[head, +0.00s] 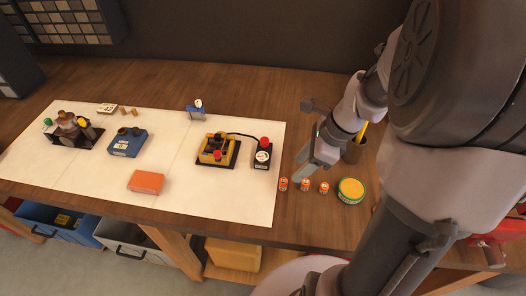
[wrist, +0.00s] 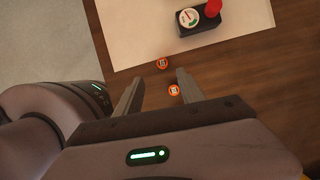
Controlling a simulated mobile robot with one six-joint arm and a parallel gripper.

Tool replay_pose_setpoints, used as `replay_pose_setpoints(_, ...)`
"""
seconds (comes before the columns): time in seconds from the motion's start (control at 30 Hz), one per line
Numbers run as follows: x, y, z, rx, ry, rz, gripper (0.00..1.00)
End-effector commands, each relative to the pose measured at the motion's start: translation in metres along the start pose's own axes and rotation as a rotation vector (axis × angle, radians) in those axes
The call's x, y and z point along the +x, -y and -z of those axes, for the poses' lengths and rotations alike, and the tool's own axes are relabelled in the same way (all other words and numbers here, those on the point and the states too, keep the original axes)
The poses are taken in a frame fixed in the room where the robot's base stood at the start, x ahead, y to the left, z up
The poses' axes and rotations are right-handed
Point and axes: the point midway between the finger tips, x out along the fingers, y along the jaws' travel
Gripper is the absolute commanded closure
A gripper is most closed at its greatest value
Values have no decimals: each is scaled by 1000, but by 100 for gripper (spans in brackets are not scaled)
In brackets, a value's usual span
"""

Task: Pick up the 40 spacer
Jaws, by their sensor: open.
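Several small orange-red cylinders with pale labels stand in a row on the brown wood in the head view: a left one (head: 283,184), a middle one (head: 304,186) and a right one (head: 324,188). Their labels are too small to read, so I cannot tell which is the 40 spacer. My gripper (wrist: 158,77) is open and empty, above the row. In the wrist view one cylinder (wrist: 174,90) appears between the fingers, nearer the right one. Another (wrist: 162,63) appears just past the fingertips. A third does not show there.
A yellow-topped green tin (head: 351,190) stands right of the row, and a brown cup (head: 354,151) behind it. A black box with a red knob and gauge (head: 262,155) stands on the white mat (head: 213,208) to the left. The table's front edge is close.

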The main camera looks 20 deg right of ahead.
Motion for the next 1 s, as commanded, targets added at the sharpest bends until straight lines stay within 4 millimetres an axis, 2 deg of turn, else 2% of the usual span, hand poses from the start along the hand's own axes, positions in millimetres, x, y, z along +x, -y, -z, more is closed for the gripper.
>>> replay_pose_setpoints(0.03,20,-1,2,-3,0,-5,54)
replay_pose_setpoints(0.1,36,-1,2,-4,-1,-3,54)
replay_pose_setpoints(0.37,62,1,0,-4,-1,-1,54)
replay_pose_setpoints(0.53,98,5,-1,-6,-1,-2,54)
replay_pose_setpoints(0.6,105,5,-1,-5,-1,-2,54)
replay_pose_setpoints(0.77,102,5,-3,-5,-1,0,54)
replay_pose_setpoints(0.87,102,5,-3,-5,-1,0,70)
replay_pose_setpoints(1.0,102,5,-3,-5,-1,0,97)
